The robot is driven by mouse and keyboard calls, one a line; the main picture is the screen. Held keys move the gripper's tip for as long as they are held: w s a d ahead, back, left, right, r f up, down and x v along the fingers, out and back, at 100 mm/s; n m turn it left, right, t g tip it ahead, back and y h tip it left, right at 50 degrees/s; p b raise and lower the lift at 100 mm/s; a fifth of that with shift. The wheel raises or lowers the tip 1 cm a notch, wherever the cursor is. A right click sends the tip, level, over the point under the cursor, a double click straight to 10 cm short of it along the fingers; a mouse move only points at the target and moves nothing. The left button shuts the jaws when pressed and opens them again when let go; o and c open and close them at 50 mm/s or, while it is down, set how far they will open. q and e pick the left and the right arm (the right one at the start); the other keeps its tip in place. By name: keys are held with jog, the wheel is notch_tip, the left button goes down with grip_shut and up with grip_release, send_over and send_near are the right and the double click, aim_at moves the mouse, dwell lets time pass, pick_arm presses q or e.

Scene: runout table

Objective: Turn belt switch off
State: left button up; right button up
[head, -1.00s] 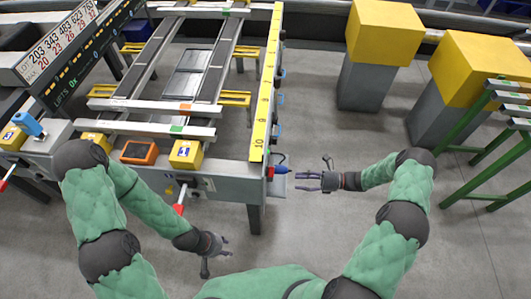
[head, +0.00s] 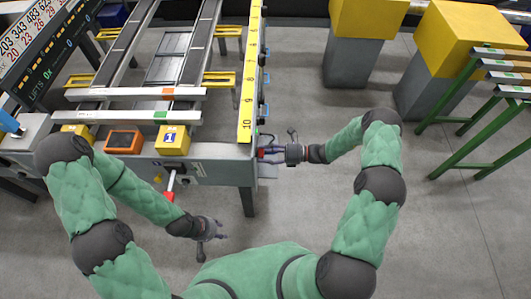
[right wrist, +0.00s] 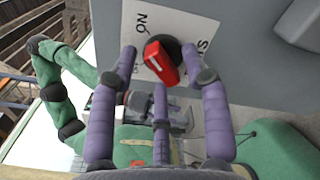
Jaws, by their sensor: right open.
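The belt switch is a red knob (right wrist: 165,62) on a black round base, on a white label plate (right wrist: 142,22) reading "ON" in the right wrist view. Other lettering is partly hidden, so its exact setting is unclear. In the head view a small part of the red switch (head: 264,152) shows at the right end of the table's front. My right gripper (head: 268,155) is there, its fingers open. In the right wrist view its fingertips (right wrist: 158,58) stand on both sides of the knob; contact is unclear. My left gripper (head: 211,246) is open and empty, low in front of the table.
The runout table's front panel (head: 215,170) carries a yellow box marked 1 (head: 173,140), an orange-framed screen (head: 124,140) and a red-tipped lever (head: 169,196). Yellow-topped grey blocks (head: 365,20) and a green rack (head: 480,130) stand right. The floor between is clear.

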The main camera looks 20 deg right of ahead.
jog(key=shift+a, duration=0.1)
grip_shut()
jog(key=shift+n, duration=0.4)
jog(key=n+b, duration=0.1)
jog(key=n, duration=1)
jog(key=n+b, duration=0.1)
jog(key=n, duration=0.5)
jog(key=shift+w+f+b, duration=0.1)
jog(key=shift+f+b, duration=0.25)
dwell(0.4)
